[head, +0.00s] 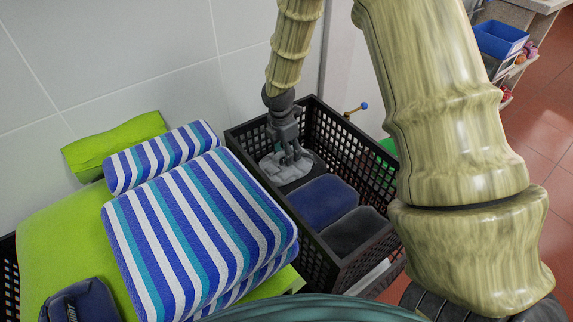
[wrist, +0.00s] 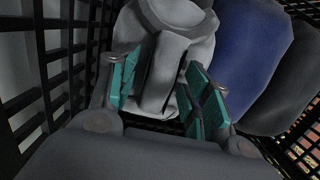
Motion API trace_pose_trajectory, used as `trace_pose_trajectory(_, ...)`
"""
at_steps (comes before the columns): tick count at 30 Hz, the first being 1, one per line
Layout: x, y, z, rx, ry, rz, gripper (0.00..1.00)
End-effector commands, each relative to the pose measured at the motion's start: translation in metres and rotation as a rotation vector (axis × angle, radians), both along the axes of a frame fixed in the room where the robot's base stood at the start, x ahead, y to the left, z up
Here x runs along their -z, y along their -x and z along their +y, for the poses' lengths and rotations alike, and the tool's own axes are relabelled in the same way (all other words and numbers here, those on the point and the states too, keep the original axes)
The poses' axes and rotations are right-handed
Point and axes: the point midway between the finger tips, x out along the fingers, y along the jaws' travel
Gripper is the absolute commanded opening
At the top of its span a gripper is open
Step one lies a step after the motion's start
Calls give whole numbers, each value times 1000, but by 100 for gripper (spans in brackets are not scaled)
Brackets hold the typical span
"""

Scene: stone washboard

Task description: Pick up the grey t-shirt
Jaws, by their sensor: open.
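The grey t-shirt (head: 270,167) is a light grey folded bundle in the far end of the black crate (head: 335,118). It also shows in the wrist view (wrist: 196,18), with a fold between the finger pads. My gripper (head: 287,155) points down into the crate, right over the t-shirt. In the wrist view my gripper (wrist: 160,82) is open, with one teal-padded finger on each side of the fold. I cannot tell whether the pads touch the cloth.
A blue folded garment (head: 323,200) and a dark grey one (head: 356,230) lie beside it in the crate. The perforated crate walls are close around my gripper. Striped towels (head: 205,230) and green cloth (head: 55,235) are piled at left, beside a tiled wall.

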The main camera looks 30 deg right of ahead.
Motion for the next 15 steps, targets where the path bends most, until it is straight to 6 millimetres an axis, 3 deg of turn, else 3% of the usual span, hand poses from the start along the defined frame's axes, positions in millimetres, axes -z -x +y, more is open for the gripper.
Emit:
trace_pose_trajectory(7, 2, 0, 0, 0, 0, -1, 48)
trace_pose_trajectory(15, 2, 0, 0, 0, 0, -1, 0)
